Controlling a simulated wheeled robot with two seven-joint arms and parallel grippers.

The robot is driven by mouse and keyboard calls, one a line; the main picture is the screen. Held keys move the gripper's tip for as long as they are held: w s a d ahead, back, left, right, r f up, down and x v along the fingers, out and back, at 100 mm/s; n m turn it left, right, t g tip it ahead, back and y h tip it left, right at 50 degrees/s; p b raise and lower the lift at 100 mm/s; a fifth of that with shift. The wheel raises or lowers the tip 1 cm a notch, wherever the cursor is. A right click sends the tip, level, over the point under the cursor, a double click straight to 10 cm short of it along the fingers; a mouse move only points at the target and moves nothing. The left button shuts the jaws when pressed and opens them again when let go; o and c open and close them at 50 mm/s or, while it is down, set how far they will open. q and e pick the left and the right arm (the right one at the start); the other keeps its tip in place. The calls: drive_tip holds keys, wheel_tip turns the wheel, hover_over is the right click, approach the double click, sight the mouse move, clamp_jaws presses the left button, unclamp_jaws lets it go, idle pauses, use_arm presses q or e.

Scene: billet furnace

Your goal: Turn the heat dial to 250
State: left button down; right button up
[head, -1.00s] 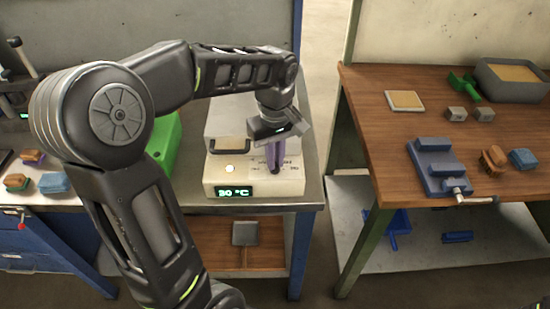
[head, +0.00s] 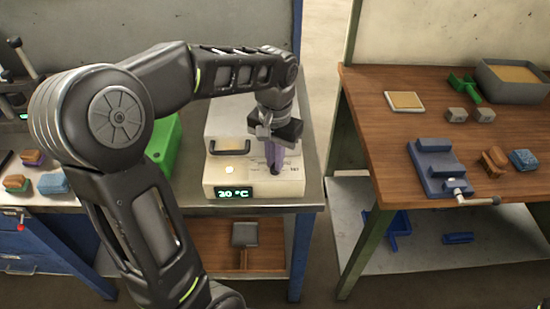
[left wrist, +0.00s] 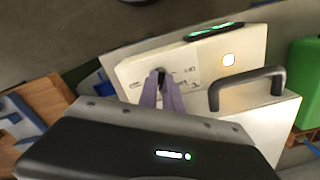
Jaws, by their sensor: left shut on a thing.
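The heat furnace (head: 215,178) is a cream box on the left steel bench, with a green display (head: 234,193) that reads about 20 or 30 °C; the first digit is hard to tell. My left gripper (head: 277,172) points down at the right part of its front panel. Its purple fingers are shut on the dial, which they mostly hide in the head view. In the left wrist view, the dark dial (left wrist: 162,73) shows between the fingertips, with printed markings around it. My right gripper is not in view.
A black handle (left wrist: 247,88) and a lit round button (left wrist: 228,60) are close to the dial. A green box (head: 164,145) stands left of the furnace. A wooden bench (head: 370,95) with a blue vise (head: 436,165) is at right, across a gap.

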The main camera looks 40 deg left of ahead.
use_arm(q)
drive_tip(key=shift+m, duration=0.9)
drive_tip(key=c, duration=1.5)
unclamp_jaws()
drive_tip(key=shift+r, duration=0.15)
wheel_tip(320, 180, up, 8)
drive_tip(key=shift+f+b, duration=0.2)
drive_tip(key=shift+b, duration=0.1)
